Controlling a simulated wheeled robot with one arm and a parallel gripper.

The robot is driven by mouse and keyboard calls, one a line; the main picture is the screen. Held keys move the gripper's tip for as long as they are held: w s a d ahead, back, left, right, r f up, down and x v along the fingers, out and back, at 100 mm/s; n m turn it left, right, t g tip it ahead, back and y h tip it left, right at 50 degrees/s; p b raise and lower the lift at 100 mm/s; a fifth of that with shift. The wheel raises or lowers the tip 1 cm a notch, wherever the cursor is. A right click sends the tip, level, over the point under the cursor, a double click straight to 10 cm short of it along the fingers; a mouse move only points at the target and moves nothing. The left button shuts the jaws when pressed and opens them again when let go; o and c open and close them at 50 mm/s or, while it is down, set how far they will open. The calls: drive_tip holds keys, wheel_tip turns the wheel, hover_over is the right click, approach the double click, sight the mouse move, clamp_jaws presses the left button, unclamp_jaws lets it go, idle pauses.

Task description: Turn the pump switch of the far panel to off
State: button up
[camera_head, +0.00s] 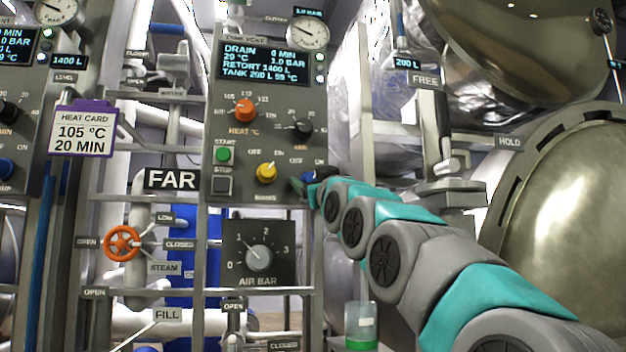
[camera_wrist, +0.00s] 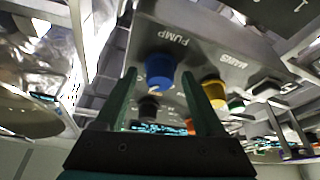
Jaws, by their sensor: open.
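The far panel (camera_head: 285,90) is a grey box marked FAR with a screen, buttons and knobs. Its blue pump knob (camera_head: 309,177) is at the lower right, partly hidden by my gripper (camera_head: 301,186). In the wrist view the blue pump knob (camera_wrist: 160,68) lies under the PUMP label, between the tips of my gripper's (camera_wrist: 159,78) two open fingers. I cannot tell whether the fingers touch it. Which way the knob points cannot be made out.
The yellow mains knob (camera_head: 266,173) is left of the pump knob. An orange heat knob (camera_head: 244,110) and a black knob (camera_head: 302,128) are above. The air dial (camera_head: 259,258) is below. Pipes and a large round vessel door (camera_head: 565,210) stand to the right.

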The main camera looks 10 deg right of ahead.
drive_tip(key=shift+c, duration=0.2)
clamp_jaws()
idle(0.3)
